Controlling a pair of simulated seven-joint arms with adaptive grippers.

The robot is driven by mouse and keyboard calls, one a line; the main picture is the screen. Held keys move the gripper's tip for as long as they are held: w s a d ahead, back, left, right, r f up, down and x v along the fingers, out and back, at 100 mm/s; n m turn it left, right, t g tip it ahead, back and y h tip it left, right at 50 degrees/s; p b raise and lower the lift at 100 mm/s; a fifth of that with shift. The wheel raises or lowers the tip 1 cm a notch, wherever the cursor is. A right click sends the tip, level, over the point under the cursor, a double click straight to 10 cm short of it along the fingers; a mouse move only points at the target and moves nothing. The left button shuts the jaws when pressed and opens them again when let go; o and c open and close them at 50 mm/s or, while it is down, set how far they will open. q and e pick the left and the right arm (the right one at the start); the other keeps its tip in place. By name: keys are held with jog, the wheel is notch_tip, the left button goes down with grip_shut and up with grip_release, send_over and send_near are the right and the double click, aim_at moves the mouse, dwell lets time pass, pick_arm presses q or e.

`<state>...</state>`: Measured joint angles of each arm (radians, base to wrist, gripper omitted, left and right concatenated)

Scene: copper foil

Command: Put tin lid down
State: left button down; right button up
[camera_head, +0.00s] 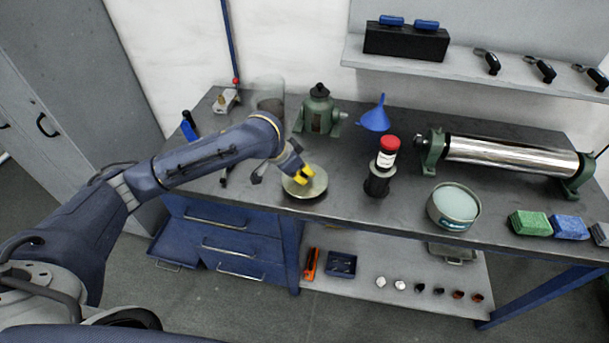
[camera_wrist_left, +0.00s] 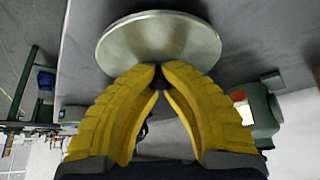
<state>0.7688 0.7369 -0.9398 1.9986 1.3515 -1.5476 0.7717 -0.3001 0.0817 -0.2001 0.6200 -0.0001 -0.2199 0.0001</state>
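The tin lid (camera_head: 316,187) is a round, pale metal disc near the front edge of the workbench, left of the middle in the head view. My left gripper (camera_head: 304,177) is over it, with yellow fingers pointing down. In the left wrist view the fingertips (camera_wrist_left: 160,76) close on a small dark knob at the middle of the lid (camera_wrist_left: 160,38). I cannot tell whether the lid touches the bench or hangs just above it. A round tin (camera_head: 454,207) with a pale top surface stands farther right. My right gripper is not in view.
A large steel roller (camera_head: 510,155) and sponges (camera_head: 530,223) are at right.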

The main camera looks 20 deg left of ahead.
pick_arm(q)
jog(key=shift+f, duration=0.45)
jog(key=shift+f, duration=0.1)
jog(key=c, duration=1.6)
grip_release()
jog(key=shift+o, duration=0.2)
jog(key=v, duration=1.2)
jog(key=shift+w, duration=0.1)
